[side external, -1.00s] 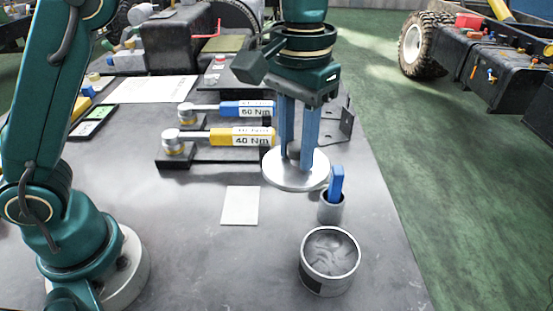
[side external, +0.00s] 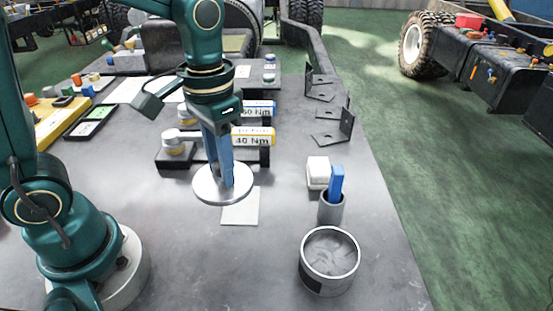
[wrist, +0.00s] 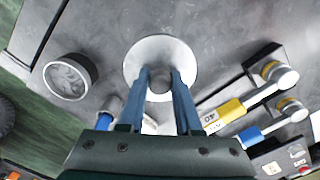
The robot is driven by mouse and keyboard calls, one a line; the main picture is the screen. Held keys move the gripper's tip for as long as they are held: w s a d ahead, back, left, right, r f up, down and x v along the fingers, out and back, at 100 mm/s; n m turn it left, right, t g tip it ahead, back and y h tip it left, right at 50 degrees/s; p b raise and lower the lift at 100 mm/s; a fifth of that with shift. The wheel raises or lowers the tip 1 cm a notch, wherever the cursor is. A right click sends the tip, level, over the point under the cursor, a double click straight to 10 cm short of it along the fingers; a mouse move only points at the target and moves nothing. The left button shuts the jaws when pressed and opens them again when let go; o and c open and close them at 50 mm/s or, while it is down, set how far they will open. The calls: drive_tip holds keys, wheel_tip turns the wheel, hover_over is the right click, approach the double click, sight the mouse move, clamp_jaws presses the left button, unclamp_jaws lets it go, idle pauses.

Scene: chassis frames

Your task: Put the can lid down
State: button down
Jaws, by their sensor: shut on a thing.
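The can lid (side external: 207,190) is a round pale metal disc with a knob at its centre. My gripper (side external: 226,183) points down with its blue fingers shut on the knob; the wrist view shows the fingers (wrist: 160,84) on either side of it and the lid (wrist: 160,48) beneath. The lid is over the back left part of a white square sheet (side external: 240,208); whether it touches the sheet or table I cannot tell. The open can (side external: 330,262), holding grey contents, stands at the front right, apart from the lid. It also shows in the wrist view (wrist: 70,77).
A grey cup (side external: 331,212) with a blue-handled tool and a white block (side external: 318,172) stand behind the can. Torque wrenches marked 40 Nm (side external: 250,138) and 60 Nm lie on racks just behind the lid. Black brackets (side external: 335,128) stand at the back right. The table between sheet and can is clear.

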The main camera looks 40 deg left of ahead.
drive_tip(key=shift+s+a, duration=0.5)
drive_tip(key=shift+s, duration=0.2)
hover_over(254, 271)
drive_tip(key=shift+n, duration=0.3)
wheel_tip(254, 271, down, 7)
drive_tip(key=shift+f, duration=1.9)
drive_tip(key=c, duration=0.6)
unclamp_jaws()
drive_tip(key=shift+f, duration=0.15)
